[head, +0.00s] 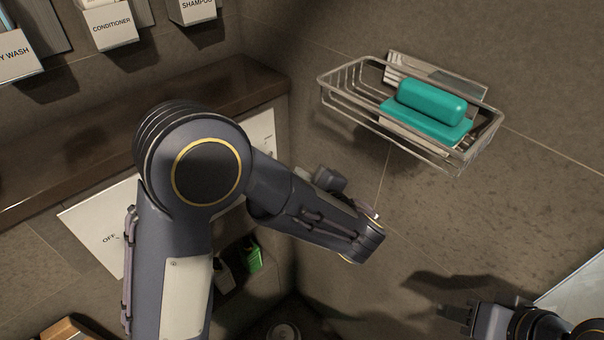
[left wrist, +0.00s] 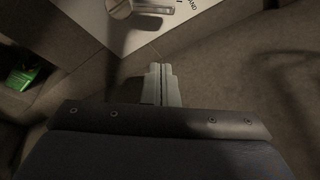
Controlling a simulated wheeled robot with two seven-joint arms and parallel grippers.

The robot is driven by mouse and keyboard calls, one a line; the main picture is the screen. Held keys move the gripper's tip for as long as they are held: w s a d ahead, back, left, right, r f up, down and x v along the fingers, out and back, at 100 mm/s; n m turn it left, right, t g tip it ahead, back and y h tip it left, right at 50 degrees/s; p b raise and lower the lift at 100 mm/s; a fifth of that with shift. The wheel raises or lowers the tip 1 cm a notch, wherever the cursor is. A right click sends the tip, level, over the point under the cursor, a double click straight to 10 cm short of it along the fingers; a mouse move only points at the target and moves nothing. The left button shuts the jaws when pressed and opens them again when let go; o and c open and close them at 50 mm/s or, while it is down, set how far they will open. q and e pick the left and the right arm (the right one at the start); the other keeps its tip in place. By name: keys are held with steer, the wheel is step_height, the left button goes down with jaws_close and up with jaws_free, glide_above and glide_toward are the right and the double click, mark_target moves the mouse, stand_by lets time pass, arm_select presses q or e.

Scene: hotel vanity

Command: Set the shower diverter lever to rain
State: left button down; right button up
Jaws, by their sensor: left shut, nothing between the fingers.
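A white control panel (head: 88,217) is on the wall behind my left arm in the head view. "OFF" shows at its left, and my arm hides its middle, including the lever. In the left wrist view, the panel (left wrist: 80,16) is at the top, with a round metal part of the control (left wrist: 120,8) cut by the frame edge and lettering ending in "AND". My left gripper (left wrist: 162,84) is shut and empty, below and apart from the panel in that view.
A wire basket (head: 340,82) with teal soap (head: 432,102) hangs on the right wall. A brown ledge (head: 200,97) runs above the panel. Labelled dispensers (head: 110,27) line the upper left. A small green item (head: 253,256) sits low behind my arm.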

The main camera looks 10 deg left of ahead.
arm_select(q)
steer(key=w+a+r+p, duration=0.1)
steer(key=w+a, duration=0.1)
steer(key=a, duration=0.3)
steer(key=shift+w+a, duration=0.35)
steer(key=shift+a, duration=0.05)
arm_select(e)
steer(key=shift+r, duration=0.5)
steer(key=shift+f, duration=0.1)
